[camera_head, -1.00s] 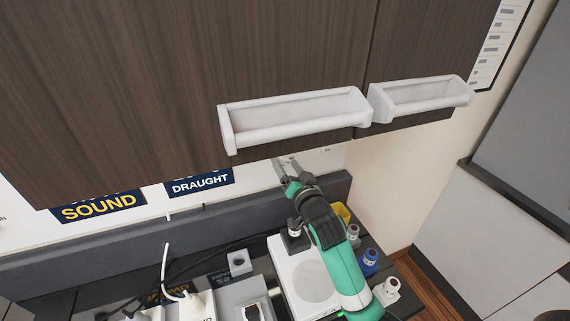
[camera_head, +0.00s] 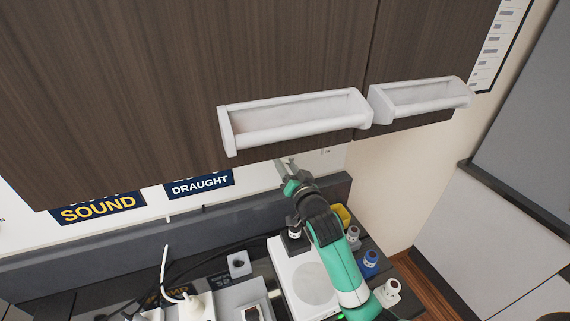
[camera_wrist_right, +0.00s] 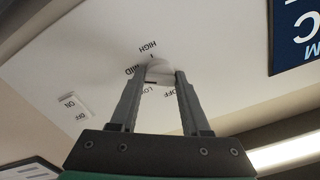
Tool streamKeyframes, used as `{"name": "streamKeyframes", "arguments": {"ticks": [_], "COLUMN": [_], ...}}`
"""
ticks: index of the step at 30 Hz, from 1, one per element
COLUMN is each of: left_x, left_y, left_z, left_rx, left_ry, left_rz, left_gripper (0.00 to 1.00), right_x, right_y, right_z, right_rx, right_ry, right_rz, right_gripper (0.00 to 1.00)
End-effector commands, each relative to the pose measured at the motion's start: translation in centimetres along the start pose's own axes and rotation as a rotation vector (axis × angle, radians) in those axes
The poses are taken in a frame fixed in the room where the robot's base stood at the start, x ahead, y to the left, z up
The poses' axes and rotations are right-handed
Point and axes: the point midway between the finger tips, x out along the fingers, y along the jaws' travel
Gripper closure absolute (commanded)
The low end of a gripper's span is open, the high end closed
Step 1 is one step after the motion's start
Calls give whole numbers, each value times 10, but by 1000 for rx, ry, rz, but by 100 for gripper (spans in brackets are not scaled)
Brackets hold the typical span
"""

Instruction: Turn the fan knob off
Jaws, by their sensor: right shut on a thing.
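The white round fan knob (camera_wrist_right: 160,70) is on the white wall panel in the right wrist view. The labels HIGH, MID, LOW and OFF surround it, with LOW and OFF partly covered by the fingers. My right gripper (camera_wrist_right: 159,82) is shut on the knob, one finger on each side. The knob's pointer direction is hard to tell. In the head view my right gripper (camera_head: 283,168) reaches up to the panel below the cabinet, and the knob is hidden there. My left gripper is not in view.
A small ON/OFF rocker switch (camera_wrist_right: 72,104) is on the panel. White cabinet handles (camera_head: 295,122) overhang the arm closely. Below are a white scale-like device (camera_head: 292,275) and several small bottles, including a blue-labelled one (camera_head: 369,263). A DRAUGHT sign (camera_head: 200,185) is on the wall to the left.

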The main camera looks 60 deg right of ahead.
Motion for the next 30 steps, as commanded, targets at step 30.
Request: {"name": "streamKeyframes", "arguments": {"ticks": [30], "left_x": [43], "left_y": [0], "left_z": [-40], "left_rx": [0], "left_ry": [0], "left_rz": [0], "left_gripper": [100], "right_x": [0], "right_y": [-2], "right_z": [-3], "right_rx": [-704], "right_ry": [-1], "right_rz": [0], "right_gripper": [100]}}
